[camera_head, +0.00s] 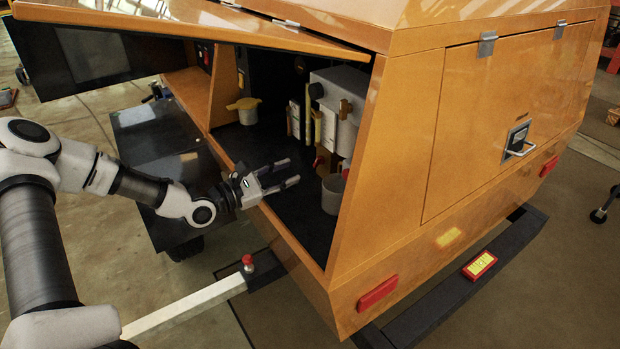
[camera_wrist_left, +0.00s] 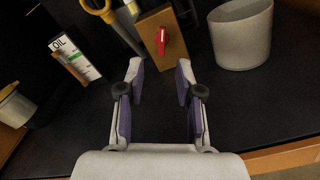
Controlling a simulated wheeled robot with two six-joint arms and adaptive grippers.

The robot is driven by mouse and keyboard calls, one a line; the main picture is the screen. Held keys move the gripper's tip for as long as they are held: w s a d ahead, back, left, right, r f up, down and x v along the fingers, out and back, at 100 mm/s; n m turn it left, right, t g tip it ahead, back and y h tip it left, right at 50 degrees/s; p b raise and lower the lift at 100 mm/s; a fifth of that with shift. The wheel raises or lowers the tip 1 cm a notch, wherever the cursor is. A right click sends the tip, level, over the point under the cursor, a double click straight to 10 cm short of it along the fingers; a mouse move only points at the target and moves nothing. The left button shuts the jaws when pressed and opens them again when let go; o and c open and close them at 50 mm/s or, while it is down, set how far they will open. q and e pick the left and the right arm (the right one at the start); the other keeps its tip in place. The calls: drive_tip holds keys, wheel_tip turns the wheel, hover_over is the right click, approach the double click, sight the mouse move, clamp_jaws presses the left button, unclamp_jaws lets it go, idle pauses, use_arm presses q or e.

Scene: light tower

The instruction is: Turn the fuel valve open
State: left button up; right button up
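The fuel valve's red lever (camera_wrist_left: 162,41) sits on the front of a tan block (camera_wrist_left: 160,25) in the left wrist view, standing roughly upright. In the head view a small red part (camera_head: 320,162) shows inside the open compartment, partly hidden by the things around it. My left gripper (camera_head: 292,172) reaches into the compartment from the left, its two fingers apart and empty. In the left wrist view its fingertips (camera_wrist_left: 159,70) point toward the lever, with a gap between them and the block. My right gripper is not in view.
A grey cup (camera_head: 332,195) stands right of the gripper; it also shows in the left wrist view (camera_wrist_left: 241,38). An oil card (camera_wrist_left: 73,58) and a yellow-handled item (camera_wrist_left: 98,8) stand left of the block. A raised orange panel (camera_head: 215,22) hangs above.

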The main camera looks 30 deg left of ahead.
sight(316, 162)
use_arm(q)
drive_tip(key=shift+w+d+b, duration=0.35)
drive_tip(key=shift+b, duration=0.05)
drive_tip(key=b+x, duration=0.1)
drive_tip(key=x, duration=0.4)
drive_tip(key=shift+w+d+b, duration=0.1)
drive_tip(key=shift+b, duration=0.3)
drive_tip(key=shift+w+d+r, duration=0.15)
drive_tip(key=shift+w+d, duration=0.05)
drive_tip(key=shift+w, duration=0.2)
clamp_jaws()
